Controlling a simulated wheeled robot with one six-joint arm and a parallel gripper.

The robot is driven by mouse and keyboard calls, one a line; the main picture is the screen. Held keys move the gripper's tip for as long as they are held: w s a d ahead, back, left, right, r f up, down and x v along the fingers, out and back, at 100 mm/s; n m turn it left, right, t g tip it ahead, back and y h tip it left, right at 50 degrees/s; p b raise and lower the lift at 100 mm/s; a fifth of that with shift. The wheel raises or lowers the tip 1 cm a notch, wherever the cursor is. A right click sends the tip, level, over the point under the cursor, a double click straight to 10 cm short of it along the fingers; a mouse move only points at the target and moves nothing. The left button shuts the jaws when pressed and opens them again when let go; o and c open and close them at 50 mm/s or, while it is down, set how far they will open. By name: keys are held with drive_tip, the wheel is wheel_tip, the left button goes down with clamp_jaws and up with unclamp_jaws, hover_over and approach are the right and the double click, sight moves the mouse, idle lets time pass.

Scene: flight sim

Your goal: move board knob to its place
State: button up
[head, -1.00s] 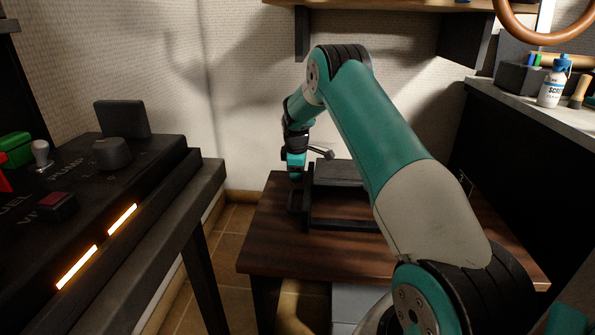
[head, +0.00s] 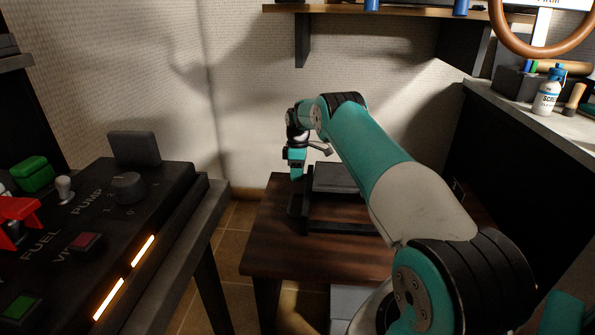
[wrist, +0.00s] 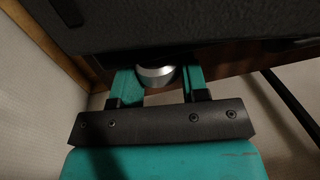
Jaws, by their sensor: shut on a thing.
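The board knob (wrist: 155,76) shows in the wrist view as a short silvery round piece against the underside of a dark grey textured slab (wrist: 170,28). My gripper (wrist: 158,73) has its two teal fingers on either side of the knob and is shut on it. In the head view my gripper (head: 296,168) points down at the left end of a dark box-like frame (head: 335,180) on a brown wooden table (head: 290,250). The knob is hidden in the head view.
A black control panel (head: 95,225) with lit strips, a dial and coloured switches stands at the left. A dark counter (head: 510,125) with a white bottle (head: 547,97) is at the right. A wooden shelf (head: 400,8) hangs above. The table's front is clear.

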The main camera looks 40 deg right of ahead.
idle(0.3)
drive_tip(key=o, duration=0.9)
drive_tip(key=shift+d, duration=0.1)
drive_tip(key=shift+o, duration=0.2)
